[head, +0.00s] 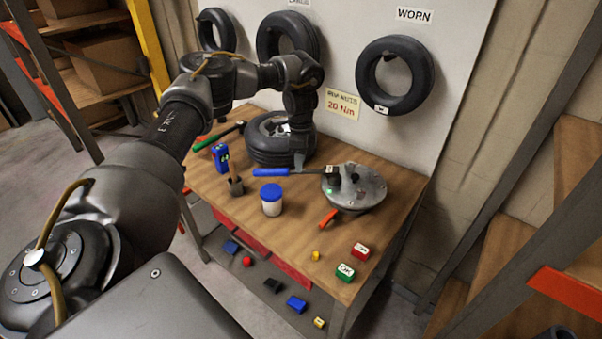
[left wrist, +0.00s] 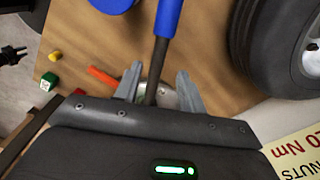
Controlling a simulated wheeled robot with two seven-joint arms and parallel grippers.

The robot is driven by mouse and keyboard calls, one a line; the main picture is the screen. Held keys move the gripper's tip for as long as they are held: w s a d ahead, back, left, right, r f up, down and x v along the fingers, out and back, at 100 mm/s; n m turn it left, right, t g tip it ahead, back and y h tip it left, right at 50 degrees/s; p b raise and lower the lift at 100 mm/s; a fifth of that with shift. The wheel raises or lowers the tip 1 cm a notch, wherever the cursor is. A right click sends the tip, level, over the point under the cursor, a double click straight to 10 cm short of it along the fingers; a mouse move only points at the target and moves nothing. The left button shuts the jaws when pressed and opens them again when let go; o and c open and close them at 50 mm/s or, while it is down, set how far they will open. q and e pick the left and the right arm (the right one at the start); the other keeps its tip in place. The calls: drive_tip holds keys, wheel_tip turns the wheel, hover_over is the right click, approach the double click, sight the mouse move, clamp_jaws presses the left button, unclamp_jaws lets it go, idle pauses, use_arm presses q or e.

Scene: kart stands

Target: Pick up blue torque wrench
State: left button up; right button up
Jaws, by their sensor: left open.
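The blue torque wrench (head: 271,172) lies on the wooden bench, its blue handle to the left and its dark shaft running right to the round metal plate (head: 372,190). My left gripper (head: 298,162) points down over the wrench near where handle meets shaft. In the left wrist view its fingers (left wrist: 158,78) are open, with the wrench's shaft (left wrist: 153,72) between them and the blue handle (left wrist: 168,17) beyond. I cannot tell whether the fingers touch the shaft. The wrench's far end is partly hidden by the gripper in the left wrist view.
A tire (head: 268,143) lies on the bench behind the gripper. Red (head: 360,252) and green (head: 345,271) blocks sit at the front right. Tires hang on the board behind.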

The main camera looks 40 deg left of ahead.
use_arm(q)
wheel_tip(320, 180, down, 4)
drive_tip(key=shift+s+d+f+p, duration=0.15)
drive_tip(key=shift+f+p, duration=0.1)
drive_tip(key=shift+p, duration=0.8)
drive_tip(key=shift+f, duration=0.25)
drive_tip(key=shift+r, duration=0.1)
clamp_jaws()
